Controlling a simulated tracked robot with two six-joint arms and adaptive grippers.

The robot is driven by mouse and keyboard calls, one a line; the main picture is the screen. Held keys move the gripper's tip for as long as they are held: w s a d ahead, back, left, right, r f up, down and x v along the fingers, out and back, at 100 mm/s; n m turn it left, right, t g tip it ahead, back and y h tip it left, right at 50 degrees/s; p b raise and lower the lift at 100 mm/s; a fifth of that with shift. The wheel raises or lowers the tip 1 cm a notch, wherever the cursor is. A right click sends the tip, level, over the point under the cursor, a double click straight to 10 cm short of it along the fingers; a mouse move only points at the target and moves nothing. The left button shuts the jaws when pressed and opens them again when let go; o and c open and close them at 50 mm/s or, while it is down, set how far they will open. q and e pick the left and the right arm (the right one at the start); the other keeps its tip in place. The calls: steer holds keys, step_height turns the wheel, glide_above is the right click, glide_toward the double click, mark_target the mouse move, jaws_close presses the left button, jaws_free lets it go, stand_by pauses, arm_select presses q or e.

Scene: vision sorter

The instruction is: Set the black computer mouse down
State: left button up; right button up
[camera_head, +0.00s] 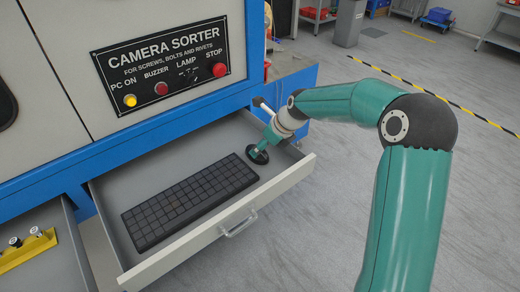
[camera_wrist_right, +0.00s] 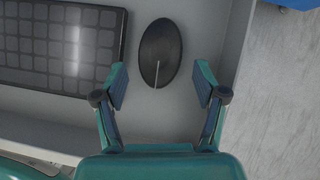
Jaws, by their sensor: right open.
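The black computer mouse (camera_wrist_right: 160,53) lies on the floor of the open drawer (camera_head: 150,178), to the right of the black keyboard (camera_head: 190,200). It also shows in the head view (camera_head: 257,154), partly covered by my right gripper (camera_head: 262,147). In the right wrist view my right gripper (camera_wrist_right: 160,88) has its two fingers spread apart, with the mouse just beyond and between their tips. Nothing is held between the fingers. I cannot tell the exact gap between the fingertips and the drawer floor. My left gripper is not in view.
The drawer's right wall (camera_wrist_right: 230,50) is close to the right finger. The keyboard (camera_wrist_right: 58,45) is close on the left. The sorter panel (camera_head: 165,55) with buttons stands above the drawer. A second drawer with a yellow holder (camera_head: 28,248) is open at lower left.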

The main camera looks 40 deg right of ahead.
steer(key=v, duration=0.7)
steer(key=shift+r, duration=0.2)
steer(key=shift+s, duration=0.15)
